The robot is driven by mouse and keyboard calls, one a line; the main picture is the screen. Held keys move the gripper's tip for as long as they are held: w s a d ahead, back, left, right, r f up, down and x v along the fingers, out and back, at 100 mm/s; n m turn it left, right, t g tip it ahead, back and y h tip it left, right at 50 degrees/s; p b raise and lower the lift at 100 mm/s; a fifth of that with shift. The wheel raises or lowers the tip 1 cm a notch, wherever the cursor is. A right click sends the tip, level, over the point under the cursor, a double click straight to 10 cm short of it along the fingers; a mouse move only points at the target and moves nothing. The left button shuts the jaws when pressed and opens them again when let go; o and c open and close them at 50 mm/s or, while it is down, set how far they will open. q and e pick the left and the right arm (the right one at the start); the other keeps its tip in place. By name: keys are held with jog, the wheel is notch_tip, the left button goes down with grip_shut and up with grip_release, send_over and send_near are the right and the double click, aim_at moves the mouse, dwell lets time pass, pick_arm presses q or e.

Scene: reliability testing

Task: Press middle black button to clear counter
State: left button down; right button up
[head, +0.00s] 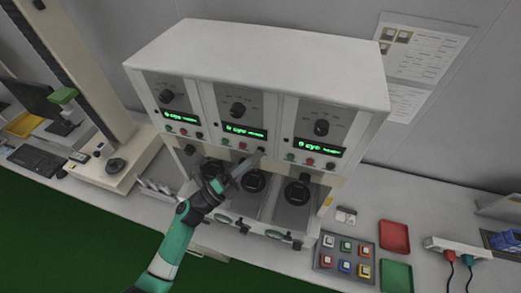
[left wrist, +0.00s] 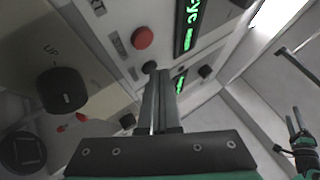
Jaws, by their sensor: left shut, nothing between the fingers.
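The white test machine (head: 250,62) has three panels, each with a knob, a green-lit display and a row of small buttons. My left gripper (head: 257,156) is shut and empty, its tips at the middle panel's black button (head: 261,150). In the left wrist view, the closed fingers (left wrist: 160,74) reach close beside this black button (left wrist: 149,67), below a red button (left wrist: 142,37). I cannot tell whether they touch it.
Black round fixtures sit under the panels, including one at the right (head: 297,193). A grey button box (head: 345,278), a red tray (head: 394,236), a green tray (head: 396,277) and a power strip (head: 458,248) are to the right. A keyboard (head: 37,160) is at the left.

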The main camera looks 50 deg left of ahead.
dwell(0.5)
pick_arm(q)
jog(key=shift+s+d, duration=0.35)
jog(key=shift+s, duration=0.25)
jog(key=shift+s+d+p, duration=0.25)
jog(key=shift+s+d, duration=0.15)
jog(key=shift+s, duration=0.35)
jog(key=shift+s+d+p, duration=0.25)
jog(key=shift+s+d, duration=0.15)
jog(key=shift+s, duration=0.3)
jog(key=shift+s+d+p, duration=0.25)
jog(key=shift+s+d, duration=0.15)
jog(key=shift+s, duration=0.35)
